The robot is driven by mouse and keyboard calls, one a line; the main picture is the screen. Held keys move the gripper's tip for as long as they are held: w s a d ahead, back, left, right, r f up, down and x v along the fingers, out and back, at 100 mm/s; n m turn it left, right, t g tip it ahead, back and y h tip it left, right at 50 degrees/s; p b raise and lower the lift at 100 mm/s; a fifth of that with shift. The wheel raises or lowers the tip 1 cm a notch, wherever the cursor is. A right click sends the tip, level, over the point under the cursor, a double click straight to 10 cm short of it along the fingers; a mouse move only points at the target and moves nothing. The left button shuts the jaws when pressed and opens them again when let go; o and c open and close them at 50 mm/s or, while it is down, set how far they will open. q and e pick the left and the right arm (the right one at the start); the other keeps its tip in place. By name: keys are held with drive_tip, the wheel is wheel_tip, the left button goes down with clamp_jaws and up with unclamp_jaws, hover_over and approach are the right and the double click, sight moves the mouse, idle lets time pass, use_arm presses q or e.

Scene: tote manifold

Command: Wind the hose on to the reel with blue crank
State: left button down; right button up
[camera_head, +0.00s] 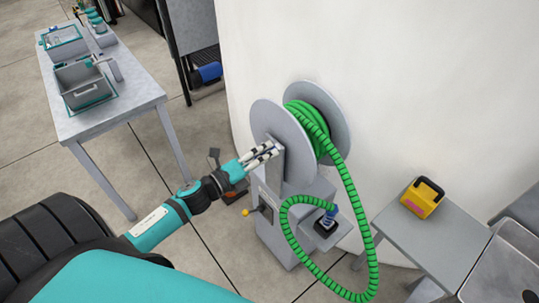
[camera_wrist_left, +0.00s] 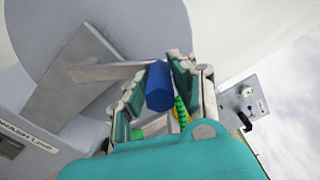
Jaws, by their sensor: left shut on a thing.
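The hose reel has two grey discs (camera_head: 265,118) on a grey stand, beside a large white curved wall. The green ribbed hose (camera_head: 355,205) is partly wound between the discs; the rest hangs in a loop at the right. Its end with a blue fitting (camera_head: 328,216) is at a small side shelf on the stand. The blue crank handle (camera_wrist_left: 159,88) is between the fingers of my left gripper (camera_head: 268,152) at the near disc. The left wrist view shows my left gripper (camera_wrist_left: 160,80) closed around the handle. The grey crank arm (camera_wrist_left: 105,72) reaches left from it. My right gripper is not seen.
A table (camera_head: 130,85) at the upper left carries grey bins (camera_head: 85,88). A yellow-knobbed lever (camera_head: 247,212) sticks out from the reel stand. Tiled floor lies open between.

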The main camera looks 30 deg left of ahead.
use_arm(q)
drive_tip(key=d+f+m+b, duration=0.1)
drive_tip(key=s+d+f+m+b, duration=0.1)
drive_tip(key=d+f+m+b, duration=0.1)
drive_tip(key=shift+s+f+m, duration=0.1)
drive_tip(key=shift+f+m, duration=0.1)
drive_tip(key=shift+m, duration=0.1)
idle(0.4)
drive_tip(key=c, duration=1.2)
unclamp_jaws()
drive_tip(key=shift+o, duration=0.6)
